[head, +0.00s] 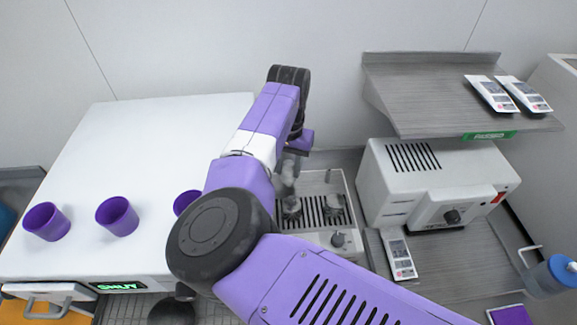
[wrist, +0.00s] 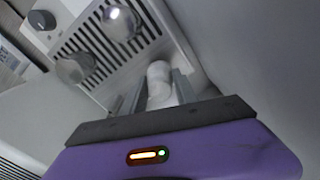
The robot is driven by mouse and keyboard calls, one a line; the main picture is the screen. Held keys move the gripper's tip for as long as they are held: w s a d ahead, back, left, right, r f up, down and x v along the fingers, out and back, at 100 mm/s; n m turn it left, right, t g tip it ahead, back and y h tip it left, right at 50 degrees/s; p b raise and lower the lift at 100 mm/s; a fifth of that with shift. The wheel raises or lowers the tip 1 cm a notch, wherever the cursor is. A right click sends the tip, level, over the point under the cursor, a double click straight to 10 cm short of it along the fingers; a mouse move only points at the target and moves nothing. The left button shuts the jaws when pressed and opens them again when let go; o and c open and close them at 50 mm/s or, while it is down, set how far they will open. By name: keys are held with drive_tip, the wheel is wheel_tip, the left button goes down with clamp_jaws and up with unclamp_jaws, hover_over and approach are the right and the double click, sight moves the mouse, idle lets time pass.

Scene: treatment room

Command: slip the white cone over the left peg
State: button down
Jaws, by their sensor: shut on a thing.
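The white cone (wrist: 159,84) is between the two fingers of my gripper (wrist: 158,92), which is shut on it. In the head view my gripper (head: 290,162) is above the slatted top of a small grey-white unit, and the cone (head: 287,178) looks grey and hangs below it. Two rounded grey pegs stand on that top; the left peg (head: 291,208) is just below the cone in the head view, and the right peg (head: 334,205) is bare. Both rounded tops also show in the wrist view. I cannot tell whether the cone touches the left peg.
The slatted unit (head: 352,227) has a dark knob at its front. A white box device (head: 390,190) stands to its right under a grey shelf (head: 430,100). A white table (head: 150,150) with purple cups (head: 117,216) is on the left. A white handheld device (head: 398,255) lies at the front.

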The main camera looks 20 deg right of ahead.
sight(289, 163)
drive_tip(key=shift+r, duration=0.8)
idle(0.4)
idle(0.5)
drive_tip(key=c, duration=1.2)
unclamp_jaws()
drive_tip(key=shift+c, duration=0.2)
wheel_tip(289, 163, up, 11)
idle(0.3)
